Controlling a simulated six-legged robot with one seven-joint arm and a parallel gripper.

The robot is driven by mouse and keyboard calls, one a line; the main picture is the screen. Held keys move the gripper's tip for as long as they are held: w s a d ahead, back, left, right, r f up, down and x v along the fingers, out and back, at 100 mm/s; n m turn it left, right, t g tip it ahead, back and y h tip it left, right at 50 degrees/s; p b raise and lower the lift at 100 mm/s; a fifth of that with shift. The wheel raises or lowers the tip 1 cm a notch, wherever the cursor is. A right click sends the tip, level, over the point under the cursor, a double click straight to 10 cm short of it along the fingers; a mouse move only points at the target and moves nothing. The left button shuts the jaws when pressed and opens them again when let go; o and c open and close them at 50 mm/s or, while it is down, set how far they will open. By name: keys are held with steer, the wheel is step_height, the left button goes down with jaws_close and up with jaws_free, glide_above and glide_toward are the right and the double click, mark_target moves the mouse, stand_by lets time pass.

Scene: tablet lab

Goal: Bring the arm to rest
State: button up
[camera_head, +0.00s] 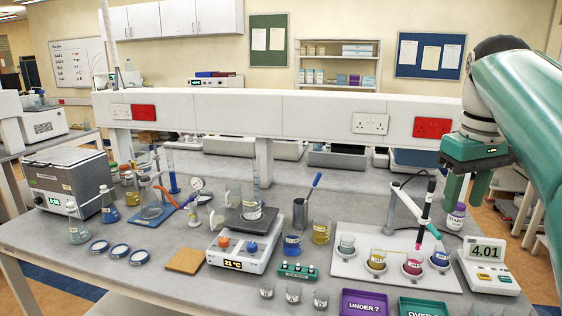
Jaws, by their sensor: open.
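My gripper (466,188) is at the right of the head view, at the end of my green arm. Its two green fingers point down and stand apart, with nothing seen between them. It hangs above the right part of the grey lab bench (115,285), in front of the white shelf beam.
A pH meter (488,266) reading 4.01 stands below my arm. A white tray (345,268) holds several small beakers and a probe stand. A hotplate (240,255) stands mid-bench. The purple tray (366,303) is at the front edge. The white beam (330,118) runs behind.

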steer(key=s+a+f+t, duration=0.1)
steer(key=s+a+f, duration=0.3)
steer(key=f, duration=0.3)
steer(key=s+a+f+m+t, duration=0.1)
steer(key=s+a+f, duration=0.3)
steer(key=f, duration=0.4)
steer(key=s+a+f+m+t, duration=0.1)
steer(key=s+a+f+t, duration=0.1)
steer(key=s+a+f, duration=0.2)
step_height(320, 180, down, 4)
steer(key=a, duration=0.2)
steer(key=shift+s+a+t+y, duration=0.25)
steer(key=shift+a+t+y, duration=0.05)
steer(key=shift+a, duration=0.05)
stand_by(0.3)
